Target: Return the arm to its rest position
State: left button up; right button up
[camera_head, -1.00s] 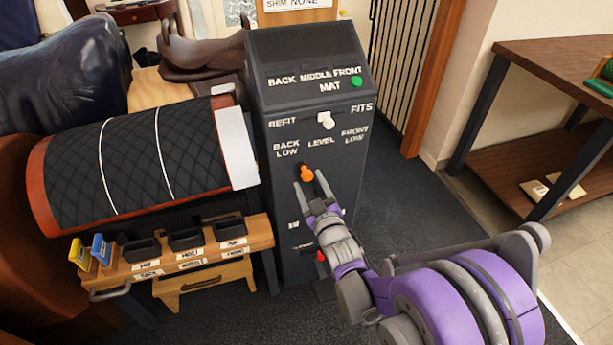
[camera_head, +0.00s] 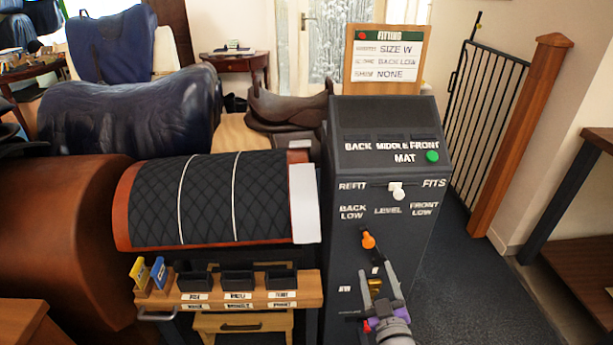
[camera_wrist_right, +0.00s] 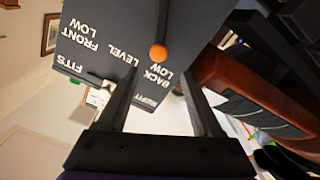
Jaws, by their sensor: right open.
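My right gripper (camera_head: 377,272) is open and empty in front of the dark console (camera_head: 350,265), just below its orange knob (camera_head: 368,240). In the right wrist view the open fingers (camera_wrist_right: 163,80) point toward the console, with the orange knob (camera_wrist_right: 158,53) beyond them, apart from both. The knob's narrow end leans toward the BACK LOW label. A white switch (camera_head: 397,191) sits between REFIT and FITS, and a green button (camera_head: 432,156) is beside MAT. My left gripper is not in view.
Left of the console stand a quilted black pad on a form (camera_head: 205,200) and a wooden shelf (camera_head: 310,290) with small black bins. A gate (camera_head: 485,120) and a clear floor strip (camera_head: 470,290) lie to the right.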

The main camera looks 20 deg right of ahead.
jog(key=shift+f, duration=0.1)
jog(key=s+a+f+m+g+y, duration=0.15)
jog(key=s+a+f+g, duration=0.25)
jog(key=s+a+g, duration=0.45)
jog(key=s+a+f+m+g+y, duration=0.1)
jog(key=s+a+f+g+y, duration=0.3)
jog(key=s, duration=0.8)
pick_arm(q)
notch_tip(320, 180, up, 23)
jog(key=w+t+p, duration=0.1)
jog(key=p, duration=1.9)
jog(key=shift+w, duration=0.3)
pick_arm(e)
notch_tip(320, 180, up, 23)
jog(key=w+h, duration=0.1)
jog(key=w, duration=0.1)
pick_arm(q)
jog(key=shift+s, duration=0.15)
pick_arm(e)
jog(key=shift+s+h, duration=0.15)
jog(key=shift+h, duration=0.1)
